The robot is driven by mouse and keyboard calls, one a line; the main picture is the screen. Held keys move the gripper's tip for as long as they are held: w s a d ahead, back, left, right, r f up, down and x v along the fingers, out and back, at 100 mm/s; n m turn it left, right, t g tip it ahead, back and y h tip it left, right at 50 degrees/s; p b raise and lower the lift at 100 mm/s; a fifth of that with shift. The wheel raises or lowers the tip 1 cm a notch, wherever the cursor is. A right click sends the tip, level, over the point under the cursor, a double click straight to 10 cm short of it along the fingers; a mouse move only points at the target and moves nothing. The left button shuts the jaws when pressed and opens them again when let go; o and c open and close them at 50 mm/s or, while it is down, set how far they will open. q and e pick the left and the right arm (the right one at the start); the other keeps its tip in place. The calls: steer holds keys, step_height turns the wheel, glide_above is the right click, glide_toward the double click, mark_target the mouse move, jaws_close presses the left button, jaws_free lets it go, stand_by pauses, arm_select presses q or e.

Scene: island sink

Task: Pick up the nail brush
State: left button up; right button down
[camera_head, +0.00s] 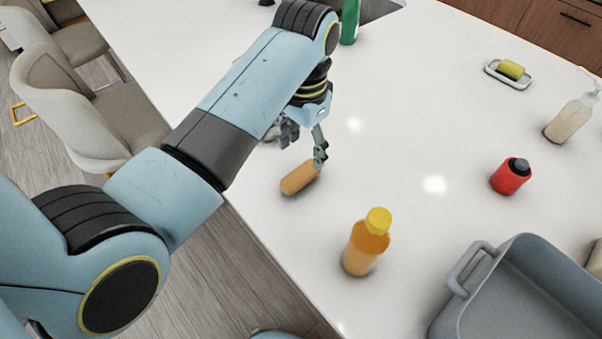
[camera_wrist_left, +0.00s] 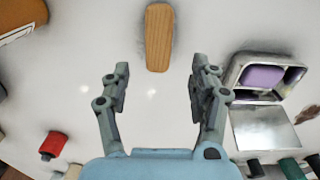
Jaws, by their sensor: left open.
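The nail brush (camera_head: 300,177), a light-brown wooden block with rounded ends, lies on the white countertop (camera_head: 400,120). It also shows in the left wrist view (camera_wrist_left: 158,37) at the top centre, its long side pointing toward me. Its bristles are not visible. My left gripper (camera_head: 303,143) is open and empty just beyond the brush in the head view. In the wrist view its two fingers (camera_wrist_left: 160,78) stand apart, and the brush lies ahead of the gap between them, not between the tips. My right gripper is not in view.
An orange bottle with a yellow cap (camera_head: 366,245) stands close in front of the brush. A red bottle (camera_head: 511,176), a soap dispenser (camera_head: 570,118), a sponge on a dish (camera_head: 510,70) and a grey basin (camera_head: 487,312) stand right. A green bottle (camera_head: 349,22) is behind.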

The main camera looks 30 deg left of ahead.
mark_target(304, 171)
arm_select(q)
step_height(304, 171, down, 8)
steer(key=shift+s+d+r+p, duration=0.1)
steer(key=shift+s+p, duration=0.05)
steer(key=shift+p, duration=0.45)
jaws_close()
